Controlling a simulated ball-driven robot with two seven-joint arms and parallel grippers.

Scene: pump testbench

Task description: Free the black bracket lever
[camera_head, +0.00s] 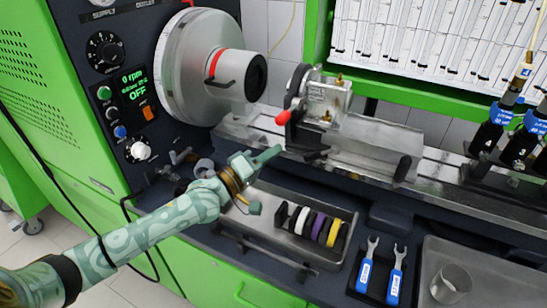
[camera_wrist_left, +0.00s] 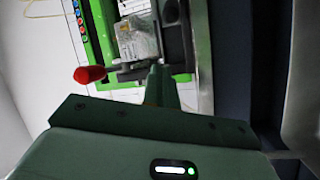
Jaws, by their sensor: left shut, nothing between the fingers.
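My left gripper (camera_head: 271,154) is shut and empty, its fingers pointing right toward the bench rail. In the left wrist view the shut fingers (camera_wrist_left: 160,85) reach up to a dark lever. A black lever (camera_head: 316,155) sticks out low at the front of the pump bracket, just right of the fingertips; it also shows in the left wrist view (camera_wrist_left: 132,72). I cannot tell whether the fingers touch it. A red-knobbed lever (camera_head: 283,118) is above it, its knob also in the left wrist view (camera_wrist_left: 90,74). Another black handle (camera_head: 403,168) stands farther right on the rail.
A tray (camera_head: 270,230) with several coloured rings lies below the gripper. Two blue-handled wrenches (camera_head: 366,266) and a metal cup (camera_head: 451,284) lie to the right. The large chuck (camera_head: 200,68) is behind the arm. Black-bodied injectors (camera_head: 492,130) stand at the far right.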

